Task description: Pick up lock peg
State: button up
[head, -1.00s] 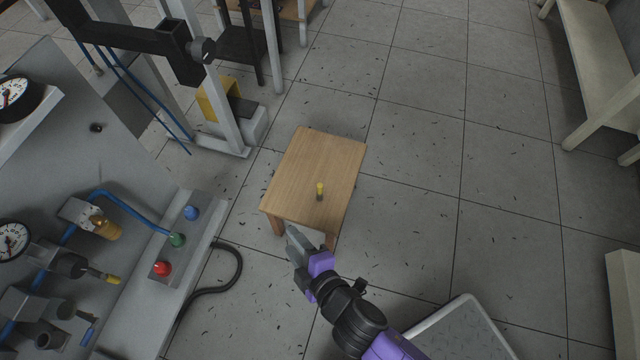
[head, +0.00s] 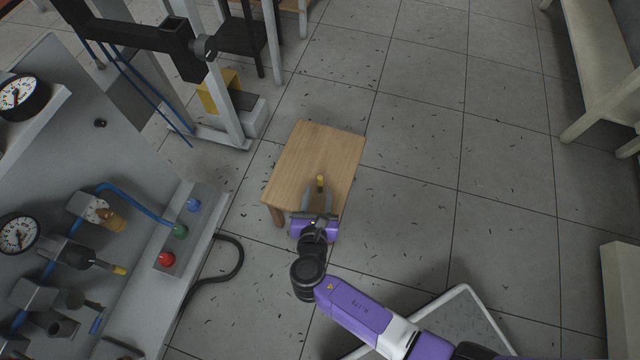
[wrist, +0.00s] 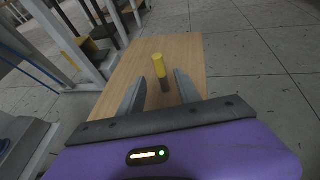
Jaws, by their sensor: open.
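The lock peg (head: 320,181) is a small upright peg with a yellow top and a darker lower part, standing on a small wooden table (head: 308,148). In the wrist view, the lock peg (wrist: 159,66) stands just beyond and between my fingertips, nearer the middle of the gap. My gripper (head: 318,190) is open and empty, over the near part of the table and pointing at the peg. In the wrist view, my gripper (wrist: 159,80) has a finger on each side of the peg's line. The peg's lower part is partly hidden in the head view.
A machine panel with gauges and a red button (head: 167,259) stands at the left. A black cable (head: 238,262) curves on the floor beside it. A pale bench (head: 590,75) is at the far right. The tiled floor right of the table is clear.

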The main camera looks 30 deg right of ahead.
aim_at(320, 185)
jog(key=b+x, duration=0.2)
jog(key=x, duration=0.3)
jog(key=shift+w+d+r+b, duration=0.1)
jog(key=shift+d+r+b, duration=0.1)
jog(key=shift+b, duration=0.1)
grip_shut()
